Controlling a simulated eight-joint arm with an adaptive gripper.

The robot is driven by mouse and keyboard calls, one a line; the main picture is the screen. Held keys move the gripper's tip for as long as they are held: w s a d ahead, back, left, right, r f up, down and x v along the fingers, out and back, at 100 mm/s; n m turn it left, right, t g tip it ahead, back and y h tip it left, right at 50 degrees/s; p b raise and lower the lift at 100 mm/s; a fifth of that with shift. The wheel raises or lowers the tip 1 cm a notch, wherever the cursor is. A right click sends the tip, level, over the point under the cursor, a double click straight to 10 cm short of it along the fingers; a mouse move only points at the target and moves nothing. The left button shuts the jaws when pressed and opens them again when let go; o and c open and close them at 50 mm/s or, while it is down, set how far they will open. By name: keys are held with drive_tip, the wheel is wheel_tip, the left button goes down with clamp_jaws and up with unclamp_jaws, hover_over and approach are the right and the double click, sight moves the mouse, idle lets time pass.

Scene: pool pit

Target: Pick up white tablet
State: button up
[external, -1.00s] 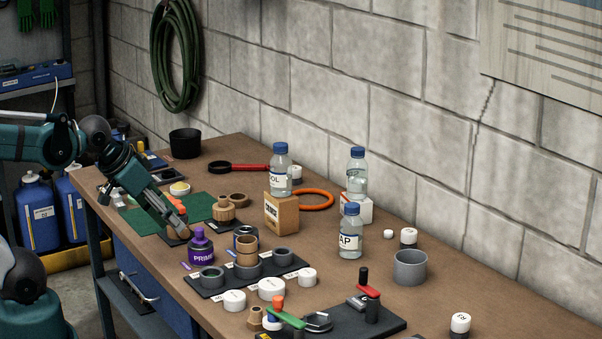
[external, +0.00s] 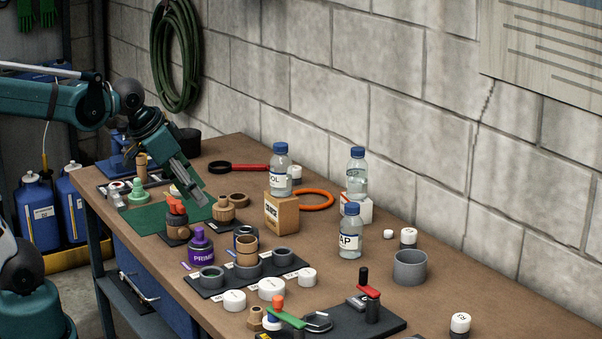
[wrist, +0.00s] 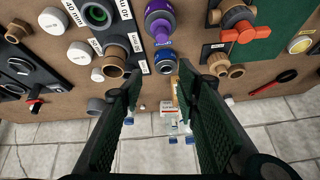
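My gripper (external: 203,202) points down above the left part of the bench, beside the wooden fitting (external: 223,208) and far left of the tablet. In the wrist view my gripper (wrist: 157,82) has its two fingers apart, with nothing held between them.
A grey cup (external: 410,267) stands just in front of the tablet. The block wall runs close behind.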

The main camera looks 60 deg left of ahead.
drive_tip(key=w+d+r+m+g+p, duration=0.15)
drive_tip(key=w+r+m+p, duration=0.35)
drive_tip(key=w, duration=0.8)
drive_tip(key=m+g+p, duration=0.5)
drive_tip(key=m+p, duration=0.3)
drive_tip(key=p, duration=0.3)
hover_over(389, 231)
wheel_tip(389, 231, down, 13)
drive_tip(key=shift+f, duration=0.4)
drive_tip(key=shift+f, duration=1.3)
